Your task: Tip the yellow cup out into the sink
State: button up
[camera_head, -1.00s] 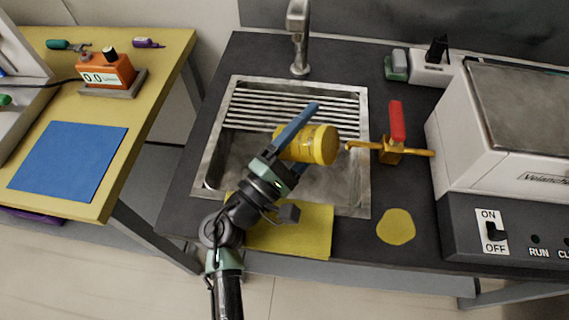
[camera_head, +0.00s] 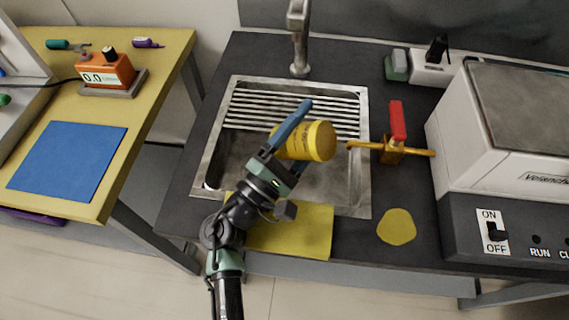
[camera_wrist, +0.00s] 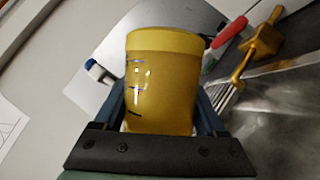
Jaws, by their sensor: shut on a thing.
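The yellow cup (camera_head: 310,141) is held over the sink (camera_head: 214,170) in the head view, lying tilted on its side with its end toward the right. My gripper (camera_head: 296,134) is shut on the cup, with a blue finger showing along its upper left side. In the wrist view the cup (camera_wrist: 163,85) sits between both fingers, its wider rim end away from the palm. The inside of the cup is hidden in both views, and I cannot tell whether anything is in it.
A faucet (camera_head: 299,35) stands behind the sink. A brass valve with a red handle (camera_head: 397,120) is just right of the sink. A yellow cloth (camera_head: 300,235) lies at the sink's front edge, and a white machine (camera_head: 480,140) stands farther right.

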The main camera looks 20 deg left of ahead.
jog(key=shift+a+r+n+t+y+p, duration=0.25)
jog(key=shift+r+n, duration=0.2)
jog(key=shift+n, duration=0.25)
jog(key=shift+a+r+n+t+y+p, duration=0.15)
jog(key=shift+a+r+n+y+p, duration=0.1)
jog(key=shift+r+n, duration=0.35)
jog(key=shift+f, duration=0.2)
dwell(0.9)
